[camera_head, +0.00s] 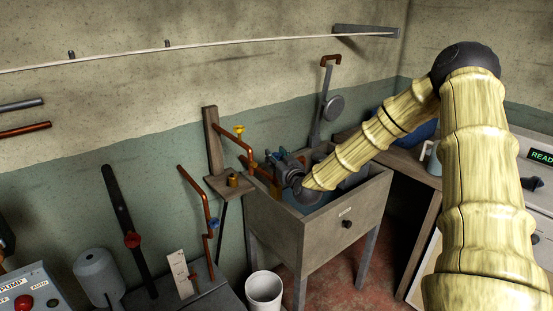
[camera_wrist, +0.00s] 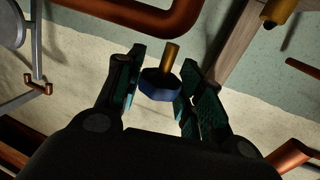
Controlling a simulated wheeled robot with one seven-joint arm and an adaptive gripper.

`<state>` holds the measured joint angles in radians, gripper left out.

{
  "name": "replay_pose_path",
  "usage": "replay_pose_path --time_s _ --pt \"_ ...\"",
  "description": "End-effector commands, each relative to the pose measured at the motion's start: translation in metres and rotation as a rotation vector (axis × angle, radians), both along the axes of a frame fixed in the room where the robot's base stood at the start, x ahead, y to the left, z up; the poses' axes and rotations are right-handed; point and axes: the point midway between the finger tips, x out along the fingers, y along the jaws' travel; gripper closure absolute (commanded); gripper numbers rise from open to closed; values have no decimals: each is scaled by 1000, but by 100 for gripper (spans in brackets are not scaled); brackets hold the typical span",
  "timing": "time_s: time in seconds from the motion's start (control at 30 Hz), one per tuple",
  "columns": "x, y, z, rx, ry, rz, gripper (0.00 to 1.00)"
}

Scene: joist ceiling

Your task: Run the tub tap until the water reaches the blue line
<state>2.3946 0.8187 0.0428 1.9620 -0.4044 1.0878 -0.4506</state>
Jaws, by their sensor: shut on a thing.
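The grey tub (camera_head: 290,225) stands on legs at the middle, with a label and a dark knob on its front. Bluish water (camera_head: 308,204) shows inside it; I cannot make out the blue line on its walls. My gripper (camera_head: 272,163) is over the tub's back left corner, by the end of a copper pipe. In the wrist view, a blue tap knob (camera_wrist: 160,86) on a brass stem (camera_wrist: 171,57) sits between the fingers of my gripper (camera_wrist: 160,92), which is shut on it. My arm hides part of the tub's inside.
A copper pipe (camera_head: 228,140) with a yellow handle (camera_head: 239,130) runs along the wall behind the tub. A white bucket (camera_head: 264,288) stands on the floor at the front left of the tub. A bench (camera_head: 391,152) stands to the right.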

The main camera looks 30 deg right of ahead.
Motion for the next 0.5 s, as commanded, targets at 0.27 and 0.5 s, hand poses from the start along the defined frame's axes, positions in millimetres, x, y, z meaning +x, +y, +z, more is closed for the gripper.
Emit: replay_pose_path --time_s 0.27,0.5 --pt "1 -1 2 0 -3 -1 40" --pt "0 0 0 1 -1 0 40"
